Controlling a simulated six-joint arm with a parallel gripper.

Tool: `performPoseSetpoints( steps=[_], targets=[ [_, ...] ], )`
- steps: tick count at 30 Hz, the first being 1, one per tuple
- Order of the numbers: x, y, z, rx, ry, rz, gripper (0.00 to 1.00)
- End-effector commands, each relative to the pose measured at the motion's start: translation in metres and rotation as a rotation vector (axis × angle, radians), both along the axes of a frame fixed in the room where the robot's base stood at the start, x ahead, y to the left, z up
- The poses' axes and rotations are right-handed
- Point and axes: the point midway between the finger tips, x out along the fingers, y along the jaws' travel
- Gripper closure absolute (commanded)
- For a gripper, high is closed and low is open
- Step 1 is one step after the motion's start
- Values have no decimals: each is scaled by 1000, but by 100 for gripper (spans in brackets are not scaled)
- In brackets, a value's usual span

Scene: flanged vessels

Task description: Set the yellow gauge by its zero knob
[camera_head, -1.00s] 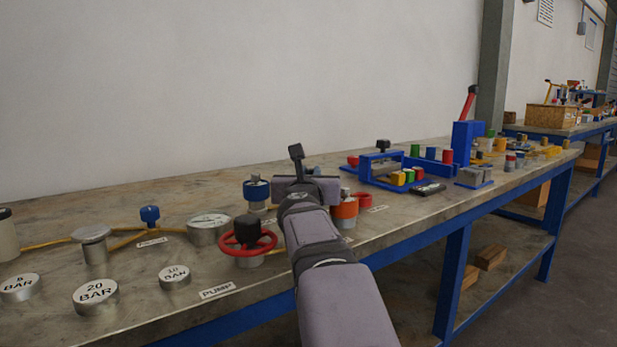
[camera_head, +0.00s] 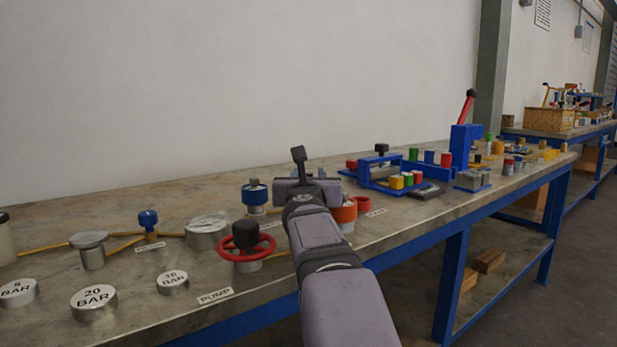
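My arm reaches over the bench from the lower right. My gripper (camera_head: 308,188) is at its far end, seen from behind. The wrist hides the fingers, so their opening and anything between them do not show. A black upright part rises above the wrist. I cannot pick out a yellow gauge or its zero knob. An orange-banded round fitting (camera_head: 344,215) stands partly hidden just right of the wrist. A silver round gauge-like body (camera_head: 207,232) lies on the bench to the left, its face seen at a flat angle.
A red handwheel (camera_head: 247,248) stands left of my arm, by a PUMP label (camera_head: 215,296). Weights marked in BAR (camera_head: 93,304) sit at the front left. A blue-capped valve (camera_head: 255,195) stands behind. Blue fixtures (camera_head: 382,170) stand at right. Clear bench lies along the back left.

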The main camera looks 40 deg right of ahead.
Motion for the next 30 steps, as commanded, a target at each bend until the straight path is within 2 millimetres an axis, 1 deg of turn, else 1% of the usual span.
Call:
performPoseSetpoints(
  steps=[1,5,12,18,24,30],
  targets=[
    [0,0,7,-1,-1,0,65],
    [0,0,21,-1,-1,0,65],
    [0,0,54,0,0,0,65],
    [0,0,77,-1,-1,0,65],
    [0,0,92,0,0,0,65],
    [0,0,96,-1,1,0,65]
  ],
)
